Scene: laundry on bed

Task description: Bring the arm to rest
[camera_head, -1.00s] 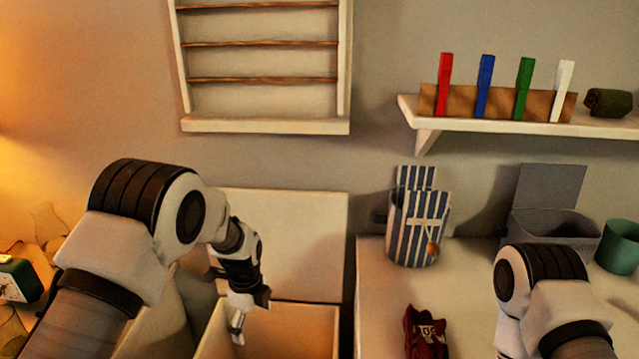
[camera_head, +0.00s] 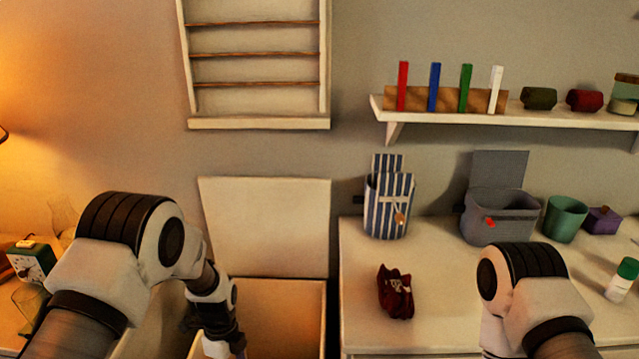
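My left arm comes in from the left and bends down at its wrist. Its gripper (camera_head: 238,346) hangs at the left part of the open white box (camera_head: 319,310), low in the picture. Its fingertips are cut off or hidden, so I cannot tell whether it is open or shut. My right arm shows at the bottom right as an elbow and links in front of the white table. The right gripper is outside the picture.
A dark red cloth item (camera_head: 396,290) lies on the white table (camera_head: 440,300). Behind it stand a striped bag (camera_head: 388,205), a grey bin (camera_head: 500,215) and a green pot (camera_head: 565,218). A white bottle (camera_head: 622,280) stands at right. A shelf (camera_head: 540,122) with coloured pegs hangs above.

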